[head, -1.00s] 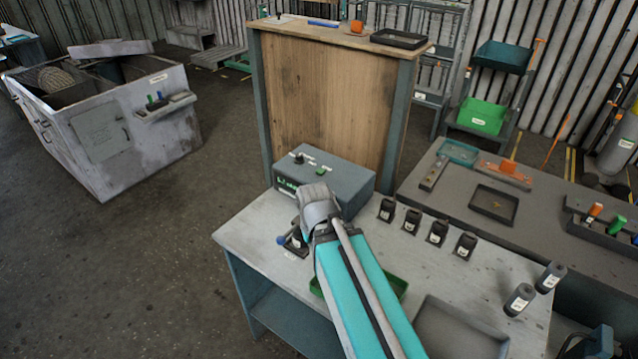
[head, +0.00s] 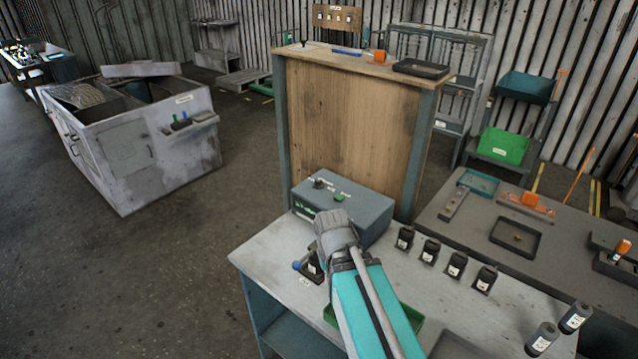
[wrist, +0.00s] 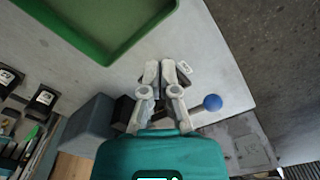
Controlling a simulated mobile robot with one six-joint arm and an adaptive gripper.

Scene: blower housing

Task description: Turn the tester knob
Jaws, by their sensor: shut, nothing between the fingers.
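The tester (head: 375,212) is a blue-grey box with a green-lit front panel, standing on the light grey bench. A small dark knob (head: 318,184) and a green button (head: 339,197) sit on its top. In the wrist view a grey-blue box, seemingly the tester (wrist: 88,122), is left of my gripper (wrist: 167,72). My gripper is shut and empty above the bench top, away from the knob. Its fingertips are hidden in the head view behind my wrist. A lever with a blue ball (wrist: 212,102) lies just right of the fingers, with its dark base partly hidden under them.
A green tray (wrist: 105,50) lies on the bench ahead of the fingers.

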